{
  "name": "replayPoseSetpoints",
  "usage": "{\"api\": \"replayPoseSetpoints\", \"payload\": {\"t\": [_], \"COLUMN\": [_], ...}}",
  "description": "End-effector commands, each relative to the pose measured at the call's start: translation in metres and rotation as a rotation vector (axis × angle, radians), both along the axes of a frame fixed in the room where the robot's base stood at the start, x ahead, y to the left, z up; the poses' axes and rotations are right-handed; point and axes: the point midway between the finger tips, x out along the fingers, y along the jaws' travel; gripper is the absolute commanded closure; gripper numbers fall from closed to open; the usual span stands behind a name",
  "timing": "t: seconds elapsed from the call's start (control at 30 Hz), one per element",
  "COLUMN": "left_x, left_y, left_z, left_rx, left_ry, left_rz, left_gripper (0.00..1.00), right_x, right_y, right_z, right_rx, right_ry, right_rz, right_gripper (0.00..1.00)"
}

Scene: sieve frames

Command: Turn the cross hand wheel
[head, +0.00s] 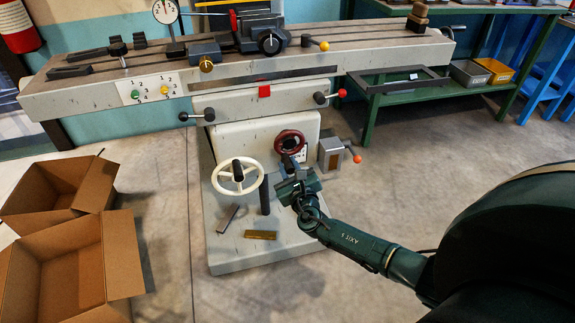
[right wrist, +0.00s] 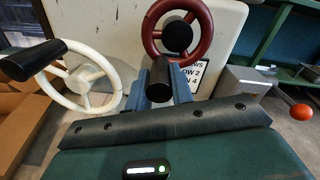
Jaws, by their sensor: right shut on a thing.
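A dark red hand wheel (head: 290,142) with a black hub sits on the front of the machine's pale knee. My left gripper is out of view.
A grey box (head: 331,154) with an orange-knobbed lever stands just right of the red wheel. A dark post (head: 265,196) and a brass bar (head: 260,235) are on the machine base below. Open cardboard boxes (head: 70,265) stand left. The floor at right is clear.

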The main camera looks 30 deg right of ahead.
Motion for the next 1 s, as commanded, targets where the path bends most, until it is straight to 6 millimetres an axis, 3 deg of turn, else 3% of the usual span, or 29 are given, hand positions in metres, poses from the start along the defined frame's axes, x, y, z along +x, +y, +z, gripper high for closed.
{"api": "replayPoseSetpoints", "payload": {"t": [0.57, 0.6, 0.83, 1.0], "left_x": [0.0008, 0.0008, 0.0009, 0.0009], "left_y": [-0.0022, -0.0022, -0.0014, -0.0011], "left_z": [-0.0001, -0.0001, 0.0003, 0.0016], "left_rx": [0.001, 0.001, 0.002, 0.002], "left_ry": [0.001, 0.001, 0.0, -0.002], "left_rz": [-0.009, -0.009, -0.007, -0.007], "left_gripper": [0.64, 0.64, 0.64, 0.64], "right_x": [-0.0007, -0.0007, -0.0005, -0.0004], "right_y": [-0.0009, -0.0009, -0.0011, -0.0011], "right_z": [-0.0013, -0.0013, -0.0009, -0.0006], "right_rx": [-0.032, -0.031, -0.03, -0.03], "right_ry": [0.009, 0.009, 0.008, 0.007], "right_rz": [0.002, 0.002, 0.001, 0.0], "right_gripper": [1.0, 0.75, 0.56, 0.55]}}
